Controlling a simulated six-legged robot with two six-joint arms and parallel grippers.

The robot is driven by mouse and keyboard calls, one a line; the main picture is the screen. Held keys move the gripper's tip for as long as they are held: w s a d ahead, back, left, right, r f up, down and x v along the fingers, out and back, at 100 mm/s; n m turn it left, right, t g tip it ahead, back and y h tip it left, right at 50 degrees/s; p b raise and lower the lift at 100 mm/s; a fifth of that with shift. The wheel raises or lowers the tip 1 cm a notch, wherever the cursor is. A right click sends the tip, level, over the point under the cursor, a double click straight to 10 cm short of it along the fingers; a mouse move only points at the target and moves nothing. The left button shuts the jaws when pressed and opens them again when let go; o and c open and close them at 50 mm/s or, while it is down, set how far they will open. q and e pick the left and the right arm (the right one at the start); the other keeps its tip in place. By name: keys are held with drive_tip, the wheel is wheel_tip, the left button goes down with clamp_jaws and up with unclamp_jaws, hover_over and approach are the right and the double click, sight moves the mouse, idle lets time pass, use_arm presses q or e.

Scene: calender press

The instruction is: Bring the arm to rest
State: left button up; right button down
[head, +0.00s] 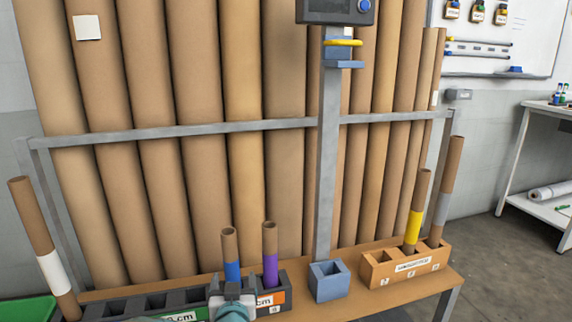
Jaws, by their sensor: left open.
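My left gripper (233,288) shows at the bottom edge, left of centre, in the head view. It is open, and its grey jaws are in front of the dark slotted rack (185,299). A cardboard tube with a blue band (231,252) stands upright just behind the jaws. I cannot tell whether the jaws touch the rack or the tube. A tube with a purple band (270,253) stands in the rack to the right. My right gripper is not in view.
A blue square holder (328,283) and an orange rack (405,266) with a yellow-banded tube (416,210) and a grey-banded tube (446,193) stand on the wooden bench. A white-banded tube (45,245) leans at left. Tall cardboard rolls (285,90) fill the back.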

use_arm(q)
drive_tip(key=s+a+f+g+h+p, duration=0.1)
drive_tip(key=s+a+g+p, duration=0.25)
drive_tip(key=s+p, duration=0.5)
drive_tip(key=s+a+f+g+h+p, duration=0.15)
drive_tip(key=s+g+p, duration=0.35)
drive_tip(key=p, duration=0.7)
drive_tip(key=s+d+g+h+p, duration=0.2)
drive_tip(key=s+g, duration=0.1)
drive_tip(key=s, duration=0.8)
drive_tip(key=s+d+f+g+h+p, duration=0.1)
drive_tip(key=s+d+g+p, duration=0.1)
drive_tip(key=s, duration=1)
drive_tip(key=shift+d+n+g+h, duration=0.4)
drive_tip(key=shift+d+g, duration=0.45)
drive_tip(key=shift+g, duration=0.3)
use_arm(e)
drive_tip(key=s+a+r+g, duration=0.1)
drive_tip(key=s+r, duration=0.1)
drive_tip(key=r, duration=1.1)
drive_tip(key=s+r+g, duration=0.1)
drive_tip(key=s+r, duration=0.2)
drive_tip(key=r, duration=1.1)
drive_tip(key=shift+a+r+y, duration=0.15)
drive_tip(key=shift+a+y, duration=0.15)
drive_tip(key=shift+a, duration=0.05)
